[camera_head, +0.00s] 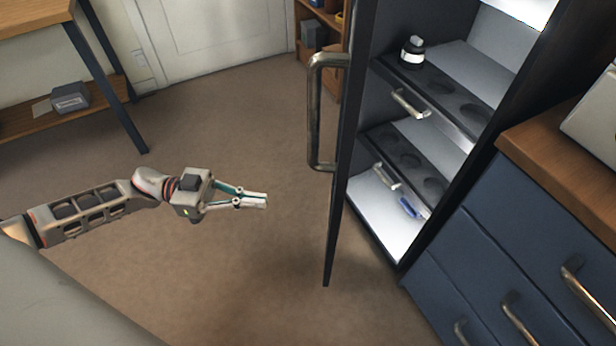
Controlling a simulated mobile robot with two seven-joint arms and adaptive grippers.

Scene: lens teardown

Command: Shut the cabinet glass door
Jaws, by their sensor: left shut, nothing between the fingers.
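The cabinet glass door (343,150) stands open, seen nearly edge-on, with a long metal handle (314,115) on its left side. The cabinet (385,244) behind it shows its lit inside. My left gripper (262,201) is shut and empty, pointing right over the floor. In the picture it is left of the door and lower than the handle, apart from both. My right gripper is not in view.
Blue drawers (500,260) stand at right, a desk (30,18) at upper left. The carpet (230,120) is clear.

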